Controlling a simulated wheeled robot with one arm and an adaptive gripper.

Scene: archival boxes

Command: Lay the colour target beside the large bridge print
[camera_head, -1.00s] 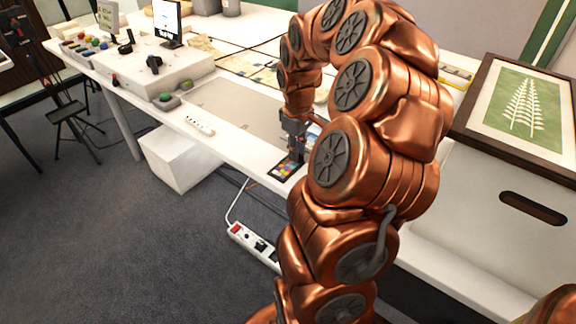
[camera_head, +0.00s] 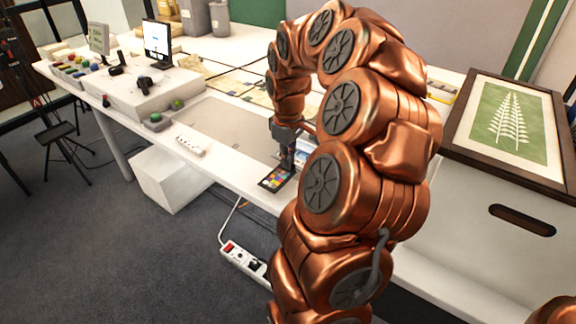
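The colour target (camera_head: 276,179), a small dark card with bright colour patches, shows in the head view near the front edge of the white table. My gripper (camera_head: 287,163) points down at the card's upper right end. It appears shut on the card; the fingertips are small and partly merge with its dark edge. The card seems slightly above the tabletop, but the gap is hard to judge. A bluish and white picture (camera_head: 301,151) shows just behind the gripper, mostly hidden by my arm. I cannot tell whether it is the large bridge print.
Further left stands a white console (camera_head: 150,94). A framed fern print (camera_head: 512,125) lies on a grey box (camera_head: 470,200) at right.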

